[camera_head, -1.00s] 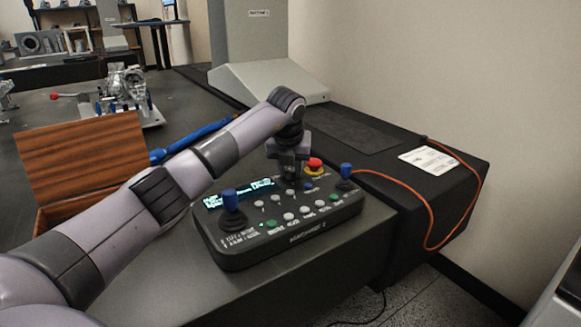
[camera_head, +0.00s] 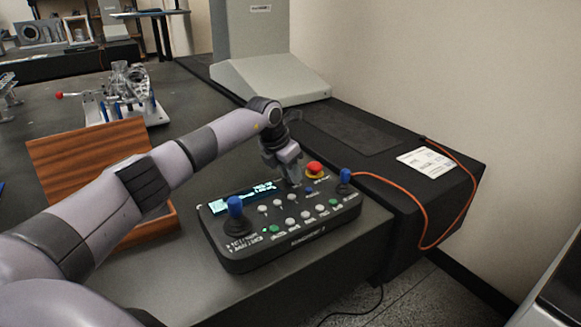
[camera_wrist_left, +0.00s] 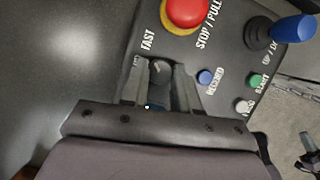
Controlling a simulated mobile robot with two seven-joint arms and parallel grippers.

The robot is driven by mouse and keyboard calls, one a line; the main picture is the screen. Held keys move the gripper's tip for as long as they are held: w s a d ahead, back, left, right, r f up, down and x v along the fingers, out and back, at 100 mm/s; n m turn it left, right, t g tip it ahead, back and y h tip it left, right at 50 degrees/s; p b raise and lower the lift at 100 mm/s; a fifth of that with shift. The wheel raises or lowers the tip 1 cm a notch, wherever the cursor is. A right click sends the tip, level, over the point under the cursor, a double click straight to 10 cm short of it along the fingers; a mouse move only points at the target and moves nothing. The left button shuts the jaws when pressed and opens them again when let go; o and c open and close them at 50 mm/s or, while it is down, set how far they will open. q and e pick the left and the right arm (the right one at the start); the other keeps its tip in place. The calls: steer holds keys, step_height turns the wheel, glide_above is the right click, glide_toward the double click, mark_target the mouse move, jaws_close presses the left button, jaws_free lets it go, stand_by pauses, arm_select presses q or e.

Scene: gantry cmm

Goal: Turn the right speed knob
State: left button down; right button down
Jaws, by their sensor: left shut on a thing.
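The control box (camera_head: 240,262) is a black pendant with a lit screen, buttons and two blue-topped joysticks, lying on the dark table. The speed knob (camera_wrist_left: 160,71) is a small dark knob beside the "FAST" label, seen in the left wrist view. My left gripper (camera_wrist_left: 160,88) is shut on this knob, with one finger on each side of it. In the head view my left gripper (camera_head: 289,178) reaches down to the back of the box, left of the red stop button (camera_head: 314,169), and hides the knob. My right gripper is not in view.
The red stop button (camera_wrist_left: 187,10) is close ahead of the fingers. The right joystick (camera_head: 345,180) stands right of the gripper. A wooden box (camera_head: 85,150) is under my left arm. An orange cable (camera_head: 410,195) runs off to the right.

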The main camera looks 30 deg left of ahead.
arm_select(q)
steer(key=shift+r+m, duration=0.1)
steer(key=shift+m, duration=0.5)
steer(key=shift+h, duration=0.3)
steer(key=c, duration=0.8)
jaws_free()
steer(key=shift+c, duration=0.2)
steer(key=p+v, duration=0.1)
steer(key=v, duration=0.6)
